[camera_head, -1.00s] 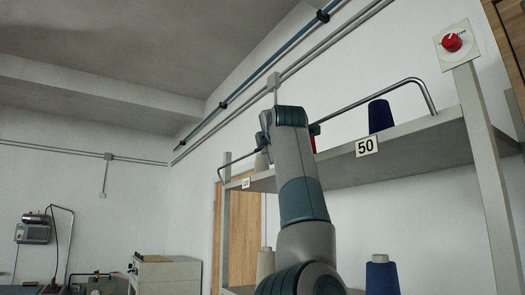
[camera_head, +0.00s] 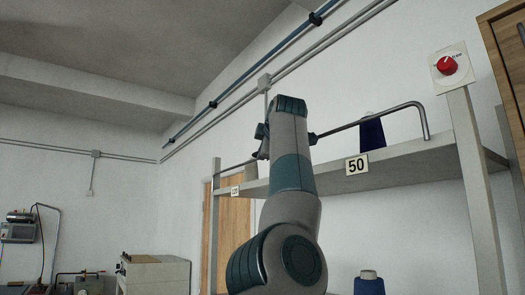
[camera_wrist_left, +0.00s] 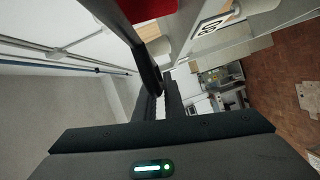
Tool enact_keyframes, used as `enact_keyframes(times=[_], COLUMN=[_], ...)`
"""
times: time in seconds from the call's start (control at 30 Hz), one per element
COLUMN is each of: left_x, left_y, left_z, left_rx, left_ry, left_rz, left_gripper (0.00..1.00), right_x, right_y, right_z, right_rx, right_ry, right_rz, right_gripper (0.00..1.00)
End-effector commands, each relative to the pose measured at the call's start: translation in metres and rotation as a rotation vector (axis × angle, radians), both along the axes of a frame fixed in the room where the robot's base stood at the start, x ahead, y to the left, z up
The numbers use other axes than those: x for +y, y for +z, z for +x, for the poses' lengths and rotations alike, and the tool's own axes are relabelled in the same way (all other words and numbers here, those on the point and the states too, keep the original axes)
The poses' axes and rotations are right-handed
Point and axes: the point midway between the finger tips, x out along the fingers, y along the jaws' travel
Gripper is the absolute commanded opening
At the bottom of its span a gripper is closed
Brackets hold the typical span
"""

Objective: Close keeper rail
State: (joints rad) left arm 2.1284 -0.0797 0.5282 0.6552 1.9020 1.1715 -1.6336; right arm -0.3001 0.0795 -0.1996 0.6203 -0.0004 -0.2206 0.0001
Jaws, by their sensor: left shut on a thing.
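The keeper rail (camera_head: 365,122) is a thin grey steel bar along the upper shelf. Its right end bends down to the shelf (camera_head: 400,163) near the right post. My left arm rises in the middle of the head view and hides the rail's middle. My left gripper (camera_head: 262,144) is at the rail beside the arm, partly hidden. In the left wrist view the gripper (camera_wrist_left: 159,103) is shut on a dark bar, the rail (camera_wrist_left: 130,38). My right gripper is not in view.
A red knob (camera_head: 447,65) sits on a plate atop the right post. Tag 50 (camera_head: 357,164) marks the shelf edge. A red thing (camera_wrist_left: 147,8) is close by in the wrist view. A wooden cabinet (camera_head: 504,55) stands far right.

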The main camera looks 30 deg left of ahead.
Motion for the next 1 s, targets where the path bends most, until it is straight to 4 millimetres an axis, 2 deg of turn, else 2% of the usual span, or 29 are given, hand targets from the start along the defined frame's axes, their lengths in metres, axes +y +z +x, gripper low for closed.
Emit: enact_keyframes(times=[0.17, 0.2, 0.27, 0.73, 1.0], left_x=[0.0, 0.0, 0.0, -0.005, -0.029], left_y=[0.002, 0.002, 0.002, 0.0, 0.001], left_z=[0.0, 0.0, 0.0, -0.004, -0.027], left_rx=[-0.004, -0.005, -0.005, -0.004, -0.007], left_ry=[-0.001, -0.001, -0.001, 0.0, -0.003], left_rz=[0.001, 0.002, 0.002, 0.001, 0.001], left_gripper=[0.0, 0.16, 0.28, 0.28, 0.28], right_x=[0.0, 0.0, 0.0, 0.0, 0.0], right_y=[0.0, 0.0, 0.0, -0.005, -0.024], right_z=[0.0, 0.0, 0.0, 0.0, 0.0], right_rx=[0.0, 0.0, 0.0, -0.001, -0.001], right_ry=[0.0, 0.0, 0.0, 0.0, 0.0], right_rz=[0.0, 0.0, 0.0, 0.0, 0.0], right_gripper=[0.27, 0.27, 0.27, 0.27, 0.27])
